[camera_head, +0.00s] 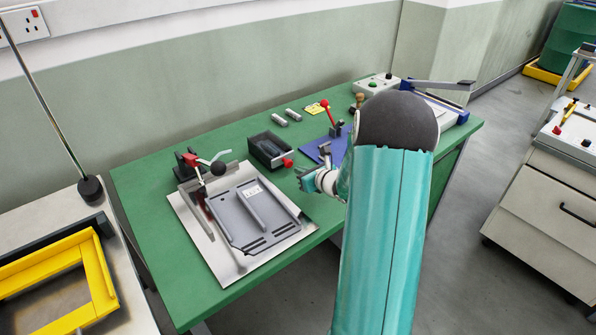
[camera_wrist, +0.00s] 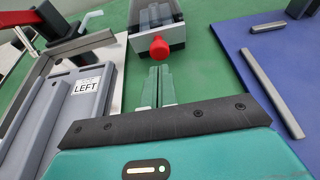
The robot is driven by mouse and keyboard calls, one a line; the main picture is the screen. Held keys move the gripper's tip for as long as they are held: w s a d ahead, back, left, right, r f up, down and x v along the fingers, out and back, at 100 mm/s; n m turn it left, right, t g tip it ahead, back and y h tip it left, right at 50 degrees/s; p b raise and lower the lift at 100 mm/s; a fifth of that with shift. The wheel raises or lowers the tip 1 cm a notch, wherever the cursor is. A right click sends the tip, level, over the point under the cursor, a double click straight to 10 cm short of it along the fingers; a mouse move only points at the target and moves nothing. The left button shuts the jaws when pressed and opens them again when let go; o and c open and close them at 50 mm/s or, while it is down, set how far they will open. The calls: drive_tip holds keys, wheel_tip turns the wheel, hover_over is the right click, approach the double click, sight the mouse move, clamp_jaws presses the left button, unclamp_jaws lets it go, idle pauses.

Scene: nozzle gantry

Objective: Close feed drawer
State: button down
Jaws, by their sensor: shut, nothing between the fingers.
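The feed drawer unit (camera_head: 266,146) is a dark open-topped box on the green bench, with grey parts inside. A red knob (camera_head: 288,162) sits on its front end, facing my gripper. In the wrist view the drawer (camera_wrist: 145,42) is at top centre with its red knob (camera_wrist: 160,49) towards me. I cannot tell how far the drawer stands out. My gripper (camera_head: 303,172) is shut and empty, low over the bench just in front of the knob. In the wrist view its fingertips (camera_wrist: 160,70) point at the knob, with a small gap apparent; contact is unclear.
A grey fixture plate labelled LEFT (camera_wrist: 87,85) with a red-handled clamp (camera_head: 190,160) lies left of the drawer. A blue mat (camera_head: 312,150) with a metal bar (camera_wrist: 272,92) lies right.

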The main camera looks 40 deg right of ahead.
drive_tip(key=shift+s+d, duration=0.1)
drive_tip(key=shift+s, duration=0.2)
drive_tip(key=v, duration=1)
drive_tip(key=shift+s, duration=0.1)
